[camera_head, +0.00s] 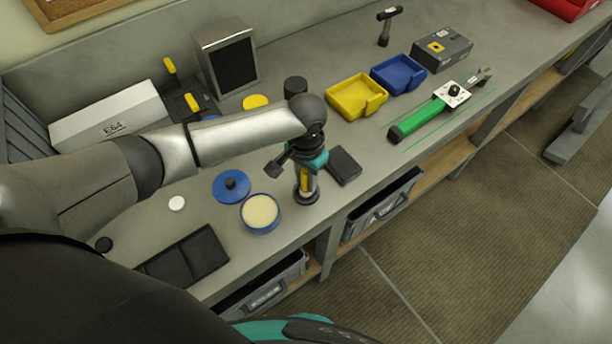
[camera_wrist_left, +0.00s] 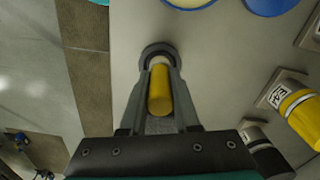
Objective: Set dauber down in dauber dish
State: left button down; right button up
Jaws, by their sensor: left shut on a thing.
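The dauber (camera_head: 304,181) is a slim yellow-handled stick, held roughly upright in my left gripper (camera_head: 308,176). In the left wrist view the yellow dauber (camera_wrist_left: 160,92) lies between the two grey fingers of the left gripper (camera_wrist_left: 160,78), which are shut on it. The dauber dish (camera_head: 306,198) is a small dark round dish near the bench's front edge, directly below the gripper. In the left wrist view the dark rim of the dish (camera_wrist_left: 149,50) surrounds the dauber's far end. Whether the tip touches the dish floor is hidden. My right gripper is not in view.
An open blue tin of cream paste (camera_head: 260,212) stands just left of the dish, with a blue lid (camera_head: 231,185) behind it. A dark block (camera_head: 343,165) lies to the right. Yellow (camera_head: 357,97) and blue (camera_head: 398,75) trays stand farther back. The bench's front edge is close.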

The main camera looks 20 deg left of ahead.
pick_arm(q)
jog(key=shift+f, duration=0.1)
jog(key=c, duration=0.6)
grip_release()
jog(key=shift+o, duration=0.2)
notch_tip(320, 180, up, 15)
jog(key=shift+p, duration=0.45)
jog(key=shift+s, duration=0.1)
